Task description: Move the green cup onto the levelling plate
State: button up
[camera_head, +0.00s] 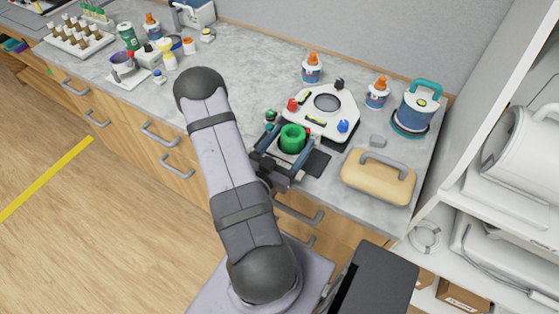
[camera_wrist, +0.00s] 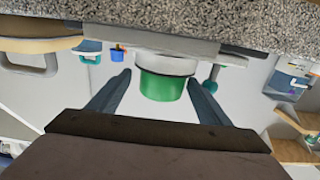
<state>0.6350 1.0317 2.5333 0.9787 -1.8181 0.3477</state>
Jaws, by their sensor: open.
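The green cup (camera_head: 292,137) stands on the near side of the levelling plate, apart from the plate's white top. My gripper (camera_head: 290,142) is open, with one finger on each side of the cup. In the wrist view, the green cup (camera_wrist: 163,88) shows between the two spread fingers of my gripper (camera_wrist: 160,78), with gaps on both sides. The levelling plate (camera_head: 345,98) is a white plate with a round ring in its middle, red, blue and black knobs, and yellow-green level vials. The cup's foot is hidden by the gripper in the head view.
A dark square (camera_head: 318,163) lies on the bench beside the gripper. A tan block with a grey handle (camera_head: 378,178) lies to the right. Two orange-capped bottles (camera_head: 311,69) (camera_head: 377,93) and a teal-handled container (camera_head: 420,103) stand behind and right. The bench left of the plate is mostly clear.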

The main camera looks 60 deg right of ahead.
aim_at(288, 145)
jog(key=a+p, duration=0.1)
jog(key=a, duration=0.3)
jog(key=shift+a+r+p, duration=0.15)
jog(key=shift+a+p, duration=0.1)
jog(key=shift+p, duration=0.1)
jog(key=shift+a, duration=0.95)
jog(key=shift+o, duration=0.4)
